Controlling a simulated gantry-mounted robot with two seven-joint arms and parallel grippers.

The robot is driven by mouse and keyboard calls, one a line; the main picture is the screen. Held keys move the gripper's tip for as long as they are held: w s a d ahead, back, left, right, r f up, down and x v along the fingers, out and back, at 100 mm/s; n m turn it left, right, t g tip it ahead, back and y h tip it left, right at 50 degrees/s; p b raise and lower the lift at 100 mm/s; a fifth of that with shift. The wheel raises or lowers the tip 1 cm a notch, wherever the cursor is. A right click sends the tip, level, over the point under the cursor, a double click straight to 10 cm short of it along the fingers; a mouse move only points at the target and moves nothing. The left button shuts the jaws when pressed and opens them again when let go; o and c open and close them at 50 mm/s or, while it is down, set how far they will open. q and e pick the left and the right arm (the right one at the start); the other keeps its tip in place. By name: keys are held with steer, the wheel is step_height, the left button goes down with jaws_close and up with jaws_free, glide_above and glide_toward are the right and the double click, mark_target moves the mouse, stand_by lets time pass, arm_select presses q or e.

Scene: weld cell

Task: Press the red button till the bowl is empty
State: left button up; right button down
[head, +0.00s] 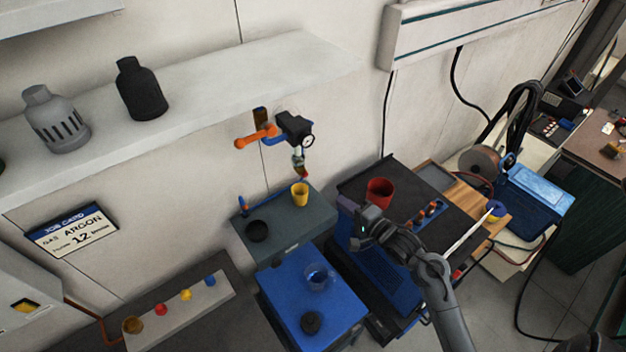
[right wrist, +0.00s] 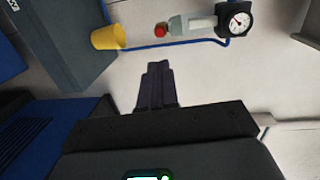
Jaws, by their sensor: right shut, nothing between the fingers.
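A red round piece (head: 160,309) sits on a pale strip on the dark bench at the lower left, beside yellow and blue ones. Another red piece (head: 303,174) is at the lower end of the gauge fitting on the wall; it also shows in the right wrist view (right wrist: 160,30). I cannot tell which is the button. A clear glass bowl (head: 318,277) stands on the blue cabinet top; its contents are unclear. My right gripper (head: 346,205) is shut and empty, beside the red cup and right of the wall fitting. Its closed fingers show in the right wrist view (right wrist: 158,85).
A yellow cup (head: 299,194) and black dish (head: 256,231) stand on the grey box. A red cup (head: 380,191) is on the dark cart. A black round piece (head: 311,322) lies in front of the bowl.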

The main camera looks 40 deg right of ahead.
steer(key=p, duration=0.2)
glide_toward(306, 175)
steer(key=w, duration=0.4)
steer(key=shift+w+d+f, duration=0.1)
steer(key=shift+w+f, duration=0.15)
steer(key=shift+w, duration=0.1)
steer(key=shift+w+f, duration=0.2)
steer(key=shift+w, duration=0.85)
